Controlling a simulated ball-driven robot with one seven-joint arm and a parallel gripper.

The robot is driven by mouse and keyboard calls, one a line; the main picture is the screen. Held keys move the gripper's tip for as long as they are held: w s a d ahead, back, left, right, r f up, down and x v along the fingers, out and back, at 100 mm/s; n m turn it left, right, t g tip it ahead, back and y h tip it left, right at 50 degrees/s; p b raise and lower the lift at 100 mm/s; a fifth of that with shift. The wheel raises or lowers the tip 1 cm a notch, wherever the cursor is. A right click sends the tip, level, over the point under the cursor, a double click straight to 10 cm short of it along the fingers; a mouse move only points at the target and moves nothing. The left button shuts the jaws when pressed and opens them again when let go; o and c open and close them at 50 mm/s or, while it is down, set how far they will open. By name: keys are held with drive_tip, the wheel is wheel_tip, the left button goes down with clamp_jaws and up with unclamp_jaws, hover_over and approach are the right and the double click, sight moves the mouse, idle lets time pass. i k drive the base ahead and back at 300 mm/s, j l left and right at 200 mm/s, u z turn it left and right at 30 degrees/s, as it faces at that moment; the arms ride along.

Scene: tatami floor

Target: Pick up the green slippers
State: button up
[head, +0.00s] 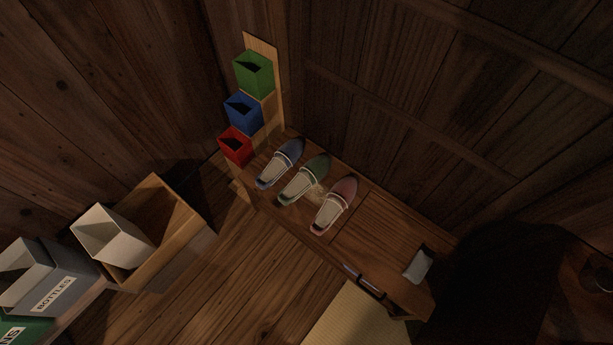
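The green slippers (316,168) lie on top of a low wooden bench (385,240) against the dark plank wall. They sit between the blue slippers (288,152) on the left and the red slippers (343,191) on the right. All have pale insoles and appear as one shape per colour; I cannot tell whether each is a pair. Nothing covers the green ones. My gripper is not clearly visible in the head view.
Green (254,80), blue (243,113) and red (236,147) boxes are stepped beside the bench's left end. A pale object (418,266) lies on its right end. A wooden crate (187,222) and a grey bottles bin (43,280) stand left. Floor before the bench looks clear.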

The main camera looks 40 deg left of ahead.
sight(313, 171)
drive_tip(key=u, duration=1.4)
